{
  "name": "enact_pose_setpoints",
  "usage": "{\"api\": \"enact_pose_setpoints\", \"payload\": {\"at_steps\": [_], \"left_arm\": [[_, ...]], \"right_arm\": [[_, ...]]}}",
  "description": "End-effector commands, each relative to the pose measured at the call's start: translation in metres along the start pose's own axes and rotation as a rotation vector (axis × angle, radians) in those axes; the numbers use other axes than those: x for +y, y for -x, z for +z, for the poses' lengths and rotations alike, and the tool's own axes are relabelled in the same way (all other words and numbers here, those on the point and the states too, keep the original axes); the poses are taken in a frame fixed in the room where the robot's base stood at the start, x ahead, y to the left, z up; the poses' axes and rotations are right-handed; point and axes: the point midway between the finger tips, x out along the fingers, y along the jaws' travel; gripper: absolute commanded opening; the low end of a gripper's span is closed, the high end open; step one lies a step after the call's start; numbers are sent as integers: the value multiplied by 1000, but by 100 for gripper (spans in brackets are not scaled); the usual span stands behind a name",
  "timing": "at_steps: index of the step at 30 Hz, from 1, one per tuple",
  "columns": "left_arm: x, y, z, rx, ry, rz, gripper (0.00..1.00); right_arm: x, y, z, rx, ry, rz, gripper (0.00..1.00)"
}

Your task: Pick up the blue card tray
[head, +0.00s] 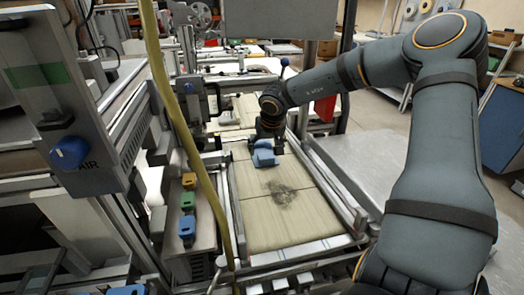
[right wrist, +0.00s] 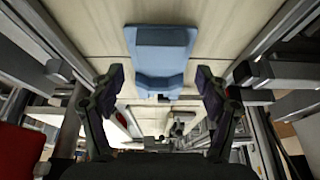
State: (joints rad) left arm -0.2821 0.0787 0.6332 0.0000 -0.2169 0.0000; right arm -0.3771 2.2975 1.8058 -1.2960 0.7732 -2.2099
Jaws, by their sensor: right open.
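The blue card tray (head: 264,155) sits on the pale panelled bed of the machine in the head view. It also shows in the right wrist view (right wrist: 161,50), at top centre, with a raised back and a lower front part. My right gripper (head: 268,128) is just behind and above the tray in the head view. In the right wrist view its two fingers (right wrist: 160,85) are spread wide, one on each side of the tray's near end, with nothing between them in contact. Whether the fingertips are level with the tray is hard to tell. My left gripper is not in view.
Yellow, green and blue small blocks (head: 187,204) stand in a row left of the bed. A yellow hose (head: 187,130) hangs in front. Metal rails (head: 325,185) border the bed. A dark smudge (head: 285,192) marks the bare bed in front of the tray.

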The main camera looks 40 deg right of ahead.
Motion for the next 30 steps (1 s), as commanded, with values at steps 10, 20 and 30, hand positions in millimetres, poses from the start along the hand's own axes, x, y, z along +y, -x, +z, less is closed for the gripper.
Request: {"api": "enact_pose_setpoints", "payload": {"at_steps": [10, 20, 30], "left_arm": [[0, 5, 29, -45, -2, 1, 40], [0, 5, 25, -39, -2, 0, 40], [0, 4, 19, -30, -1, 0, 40]], "right_arm": [[0, -30, 1, 1, -1, 0, 75], [0, -30, 1, 0, -1, 0, 43], [0, -30, 1, -1, -1, 0, 14]]}}
